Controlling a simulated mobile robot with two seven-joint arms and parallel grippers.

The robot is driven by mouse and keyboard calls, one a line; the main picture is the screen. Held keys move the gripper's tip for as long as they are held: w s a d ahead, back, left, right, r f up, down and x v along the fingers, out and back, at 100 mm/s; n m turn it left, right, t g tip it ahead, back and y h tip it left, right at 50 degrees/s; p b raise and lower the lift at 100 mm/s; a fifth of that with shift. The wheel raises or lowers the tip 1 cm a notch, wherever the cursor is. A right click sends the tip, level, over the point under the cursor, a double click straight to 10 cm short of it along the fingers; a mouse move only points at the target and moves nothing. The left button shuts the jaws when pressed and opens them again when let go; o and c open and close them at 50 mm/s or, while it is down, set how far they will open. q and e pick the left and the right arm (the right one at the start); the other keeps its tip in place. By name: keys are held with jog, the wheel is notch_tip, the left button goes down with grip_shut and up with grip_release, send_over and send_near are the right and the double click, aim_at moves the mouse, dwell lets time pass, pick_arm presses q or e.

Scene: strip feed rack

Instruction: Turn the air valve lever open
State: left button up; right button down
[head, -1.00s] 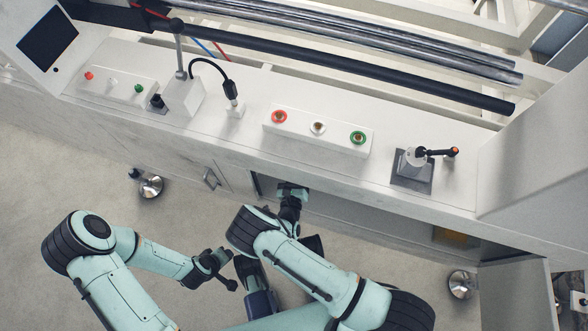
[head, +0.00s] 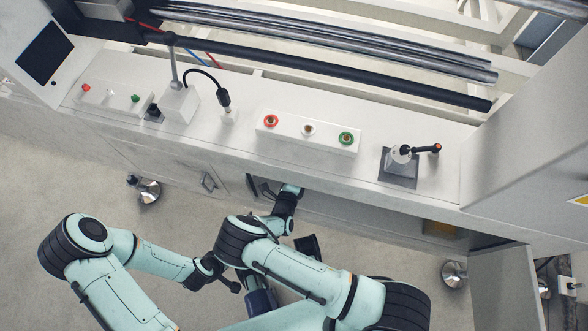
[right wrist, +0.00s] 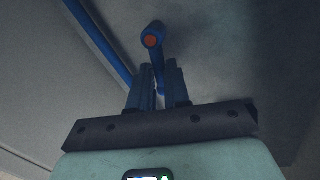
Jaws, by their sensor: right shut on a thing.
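A blue lever (right wrist: 152,36) with an orange end shows in the right wrist view, sticking up between the fingers of my right gripper (right wrist: 161,86). That gripper is shut on the lever. A blue pipe (right wrist: 98,42) runs beside it at the upper left.
A cabinet door (head: 502,285) stands at the lower right. Floor is free at the left.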

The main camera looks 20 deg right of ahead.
pick_arm(q)
jog(key=shift+s+d+r, duration=0.1)
jog(key=shift+s+r, duration=0.05)
jog(key=shift+s, duration=0.1)
pick_arm(e)
jog(key=shift+d+r+n+g+h, duration=0.1)
jog(key=shift+r+n+g+h, duration=0.3)
jog(key=shift+n, duration=0.8)
jog(key=shift+r, duration=0.1)
jog(key=c, duration=1.1)
grip_release()
pick_arm(q)
jog(key=shift+g+h, duration=0.4)
jog(key=shift+g, duration=0.2)
jog(key=s+r, duration=0.1)
jog(key=s+d+p, duration=0.1)
jog(key=s+r+p, duration=0.1)
jog(key=shift+s+d+r, duration=0.15)
jog(key=shift+d+r, duration=0.15)
jog(key=shift+d, duration=0.05)
pick_arm(e)
jog(key=v, duration=1.3)
jog(key=shift+s, duration=0.25)
